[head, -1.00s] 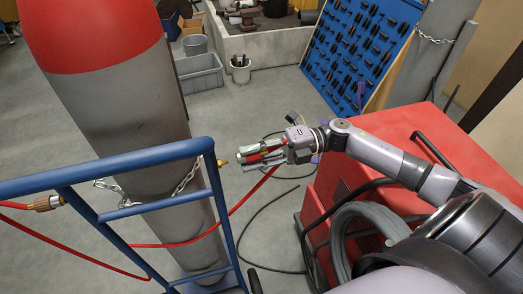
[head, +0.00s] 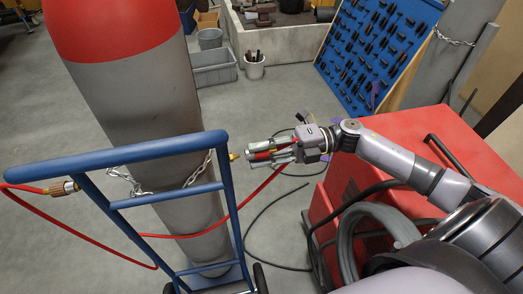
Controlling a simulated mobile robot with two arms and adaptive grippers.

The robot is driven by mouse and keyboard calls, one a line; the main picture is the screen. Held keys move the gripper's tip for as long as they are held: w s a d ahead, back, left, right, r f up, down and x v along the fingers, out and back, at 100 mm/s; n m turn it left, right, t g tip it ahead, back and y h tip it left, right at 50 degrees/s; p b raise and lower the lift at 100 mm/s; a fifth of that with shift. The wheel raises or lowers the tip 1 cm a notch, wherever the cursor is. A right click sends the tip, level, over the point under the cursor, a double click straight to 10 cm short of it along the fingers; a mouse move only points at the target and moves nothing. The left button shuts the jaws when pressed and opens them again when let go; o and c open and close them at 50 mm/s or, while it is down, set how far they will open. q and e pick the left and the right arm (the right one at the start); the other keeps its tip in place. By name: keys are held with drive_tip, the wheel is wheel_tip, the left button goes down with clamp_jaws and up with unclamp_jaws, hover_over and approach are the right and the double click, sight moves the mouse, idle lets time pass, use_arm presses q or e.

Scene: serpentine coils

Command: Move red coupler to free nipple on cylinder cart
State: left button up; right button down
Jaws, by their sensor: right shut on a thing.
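My right gripper (head: 270,151) is shut on the red coupler (head: 263,155), whose red hose runs down and left behind the cart's rail. A brass nipple (head: 234,157) sticks out from the right upright of the blue cylinder cart (head: 150,150). The coupler's front end points at this nipple, with a small gap between them in the picture. Another brass fitting (head: 65,187) sits at the cart's left side with the red hose joined to it. The grey cylinder (head: 140,105) with a red top stands chained on the cart. My left gripper is not in view.
A red machine (head: 400,150) with a grey coiled hose (head: 360,235) stands at the right, under my right arm. Black cable lies on the floor. A blue tool board (head: 375,50), grey bin (head: 213,70) and white bucket (head: 255,68) stand behind.

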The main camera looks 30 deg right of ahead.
drive_tip(key=shift+a, duration=0.15)
drive_tip(key=shift+x, duration=0.8)
drive_tip(key=shift+w+a, duration=0.1)
drive_tip(key=shift+a, duration=0.2)
drive_tip(key=c, duration=1.2)
unclamp_jaws()
drive_tip(key=shift+a, duration=0.1)
drive_tip(key=shift+c, duration=0.2)
drive_tip(key=v, duration=1.2)
